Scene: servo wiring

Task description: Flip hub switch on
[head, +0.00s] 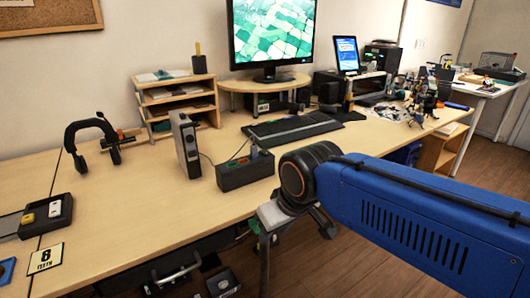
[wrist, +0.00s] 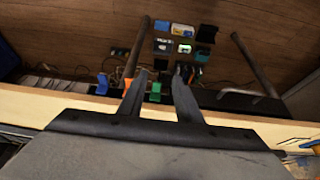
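A black box (head: 245,170) with small coloured parts on top stands near the desk's front edge in the head view. A second dark box (head: 45,214) with one yellow and one white switch-like piece lies at the far left. I cannot tell which of them bears the hub switch, or how any switch is set. My gripper (head: 265,232) hangs at the desk's front edge, right of and nearer than the black box. In the wrist view my gripper (wrist: 163,76) has its two dark fingers apart, with nothing seen held between them.
The wooden desk (head: 150,215) has bare room at front left. A grey upright unit (head: 186,145), headphones (head: 92,140), a keyboard (head: 292,130) and a monitor (head: 273,35) stand behind. The wrist view shows the desk edge (wrist: 25,103) and several small coloured boxes beyond it.

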